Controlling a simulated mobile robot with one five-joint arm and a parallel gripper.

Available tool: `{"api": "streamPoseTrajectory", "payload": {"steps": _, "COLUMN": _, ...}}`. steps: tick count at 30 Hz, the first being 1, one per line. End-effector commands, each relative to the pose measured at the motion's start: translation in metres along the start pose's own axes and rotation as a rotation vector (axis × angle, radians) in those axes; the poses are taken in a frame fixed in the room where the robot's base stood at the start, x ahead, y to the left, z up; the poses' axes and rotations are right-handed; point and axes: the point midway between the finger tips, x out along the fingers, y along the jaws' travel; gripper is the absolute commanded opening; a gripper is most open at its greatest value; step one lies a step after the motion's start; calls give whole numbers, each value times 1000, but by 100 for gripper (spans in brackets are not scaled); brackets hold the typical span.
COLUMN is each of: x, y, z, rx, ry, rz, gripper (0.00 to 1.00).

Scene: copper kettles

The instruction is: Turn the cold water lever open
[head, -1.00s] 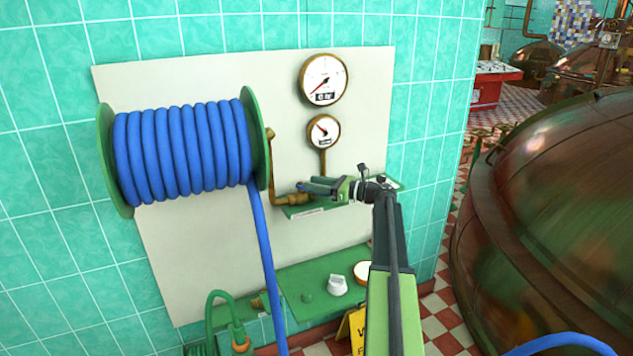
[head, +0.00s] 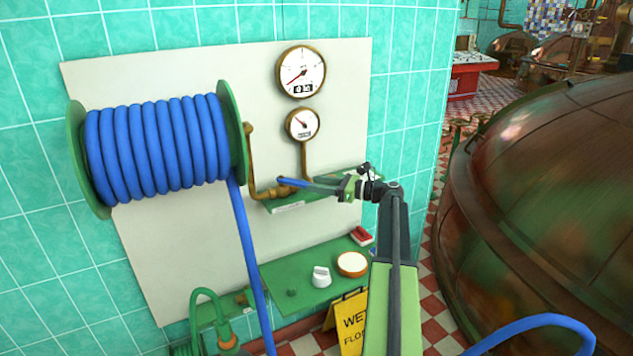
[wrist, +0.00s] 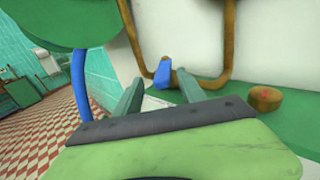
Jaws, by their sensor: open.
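The cold water lever is a small blue handle (head: 293,182) on a brass pipe, just above a green ledge (head: 290,207) on the white wall panel. In the wrist view the blue lever (wrist: 162,72) stands ahead, roughly between my two green fingers, with its wide end toward me. My gripper (head: 316,185) reaches in from the right in the head view, its fingers pointing left at the lever. In the wrist view my gripper (wrist: 158,84) is open and empty, its fingers apart either side of the lever's line. I cannot tell whether a finger touches the lever.
A green reel of blue hose (head: 155,150) hangs left of the lever. Two gauges (head: 301,71) sit above it. A lower green shelf (head: 320,272) holds small items. A yellow sign (head: 349,320) stands below. A large copper kettle (head: 540,200) fills the right.

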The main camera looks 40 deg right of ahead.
Motion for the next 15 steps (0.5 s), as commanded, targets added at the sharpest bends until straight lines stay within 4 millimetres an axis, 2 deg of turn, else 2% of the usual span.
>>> {"api": "streamPoseTrajectory", "payload": {"steps": 15, "x": -41, "y": 9, "z": -2, "rx": 0, "ry": -1, "rz": 0, "gripper": 47}}
